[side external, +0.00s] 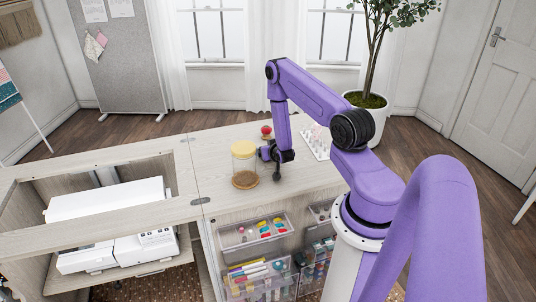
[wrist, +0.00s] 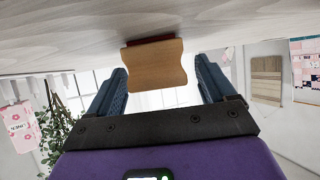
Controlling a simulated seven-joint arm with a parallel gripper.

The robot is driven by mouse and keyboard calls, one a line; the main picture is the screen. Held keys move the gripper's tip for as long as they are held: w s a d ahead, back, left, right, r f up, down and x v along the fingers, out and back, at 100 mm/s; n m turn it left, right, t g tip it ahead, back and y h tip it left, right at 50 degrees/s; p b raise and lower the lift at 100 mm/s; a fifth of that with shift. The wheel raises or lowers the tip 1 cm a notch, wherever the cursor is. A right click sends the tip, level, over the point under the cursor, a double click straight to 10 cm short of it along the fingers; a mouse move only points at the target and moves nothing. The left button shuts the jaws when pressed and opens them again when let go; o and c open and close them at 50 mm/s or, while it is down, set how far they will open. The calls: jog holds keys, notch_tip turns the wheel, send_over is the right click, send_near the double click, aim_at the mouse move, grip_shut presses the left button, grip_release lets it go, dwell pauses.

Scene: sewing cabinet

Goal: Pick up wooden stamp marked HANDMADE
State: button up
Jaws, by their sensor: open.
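A tan wooden block with curved sides and a dark red strip at its table end (wrist: 156,68) shows in the wrist view, apparently the stamp. The wrist picture is upside down, with the pale table at the top. The block stands on the table, ahead of and between my gripper's (wrist: 162,80) two blue-grey fingers. They are open, with a gap on each side of the block. No HANDMADE marking is readable. In the side external view my gripper (side external: 264,153) is low over the cabinet top beside a jar, and I cannot make out the stamp there.
The clear jar with a yellow lid (side external: 244,149) stands just left of my gripper. A small red object (side external: 266,130) is behind it. A white tray with small pieces (side external: 317,141) lies to the right. The open cabinet well holds a white machine (side external: 110,215). Drawers (side external: 253,232) are below.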

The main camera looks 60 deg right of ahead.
jog(key=c, duration=1.1)
jog(key=shift+r, duration=0.2)
